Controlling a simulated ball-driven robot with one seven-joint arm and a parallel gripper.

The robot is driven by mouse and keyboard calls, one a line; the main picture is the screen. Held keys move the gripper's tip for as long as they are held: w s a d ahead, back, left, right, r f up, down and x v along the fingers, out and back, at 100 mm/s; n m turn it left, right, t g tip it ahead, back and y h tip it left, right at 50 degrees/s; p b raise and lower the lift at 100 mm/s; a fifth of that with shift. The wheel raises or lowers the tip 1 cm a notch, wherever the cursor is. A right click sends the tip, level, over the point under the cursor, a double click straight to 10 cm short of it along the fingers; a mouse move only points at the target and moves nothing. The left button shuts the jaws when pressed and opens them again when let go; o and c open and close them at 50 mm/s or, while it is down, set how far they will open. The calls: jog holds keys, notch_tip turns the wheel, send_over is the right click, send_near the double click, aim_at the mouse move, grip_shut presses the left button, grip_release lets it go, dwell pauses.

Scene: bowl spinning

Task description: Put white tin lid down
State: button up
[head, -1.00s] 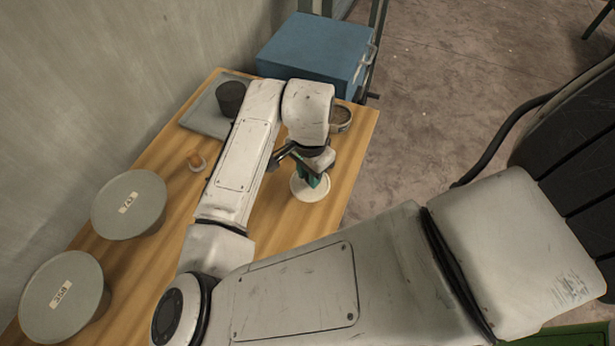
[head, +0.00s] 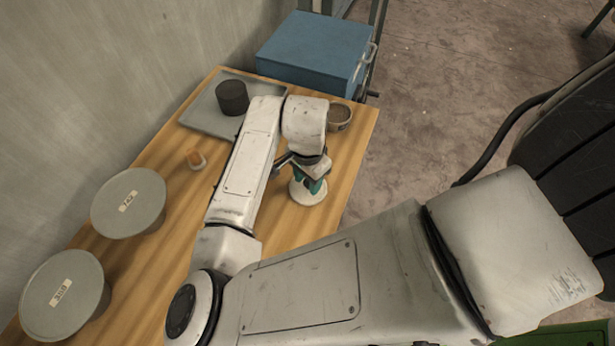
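The white tin lid (head: 308,196) is a round pale disc near the right edge of the wooden table, directly under my gripper (head: 310,184). My gripper has green fingers and points down at the lid's middle. My wrist and the fingers hide the lid's far part. Whether the fingers are closed on the lid cannot be made out, nor whether the lid rests on the table or sits just above it.
Two grey lidded tins (head: 128,203) (head: 64,294) stand at the left. A grey tray (head: 203,117) with a dark cup (head: 232,97) and a small round tin (head: 339,117) are at the back. A blue box (head: 312,50) stands beyond.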

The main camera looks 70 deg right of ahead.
aim_at(308, 182)
jog(key=shift+o, duration=0.7)
jog(key=shift+r, duration=0.1)
notch_tip(308, 182, up, 12)
dwell(0.7)
